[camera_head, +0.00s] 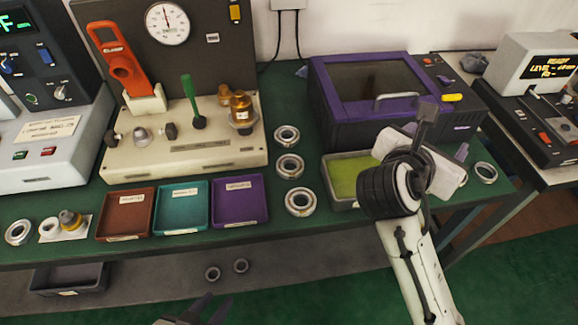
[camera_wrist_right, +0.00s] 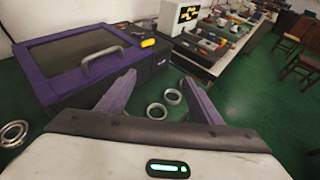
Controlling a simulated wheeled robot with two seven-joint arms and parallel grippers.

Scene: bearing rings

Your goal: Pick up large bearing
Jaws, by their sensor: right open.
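My right gripper (camera_head: 440,142) is over the right end of the green bench, jaws apart and empty. In the right wrist view its two purple fingers (camera_wrist_right: 158,82) are spread, with two metal bearing rings (camera_wrist_right: 173,97) (camera_wrist_right: 156,111) lying beyond and between them. In the head view one ring (camera_head: 486,172) shows right of the gripper; the other is hidden. Three more rings (camera_head: 287,136) (camera_head: 290,166) (camera_head: 300,201) lie in a column mid-bench, and one (camera_head: 18,232) at far left. I cannot tell which is largest. My left gripper (camera_head: 197,312) shows only partly at the bottom edge.
A purple-framed box with a handle (camera_head: 390,98) stands behind my right gripper. A green-lined tray (camera_head: 345,178) is partly behind my right arm. Brown (camera_head: 126,214), teal (camera_head: 182,205) and purple (camera_head: 239,200) trays line the front.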

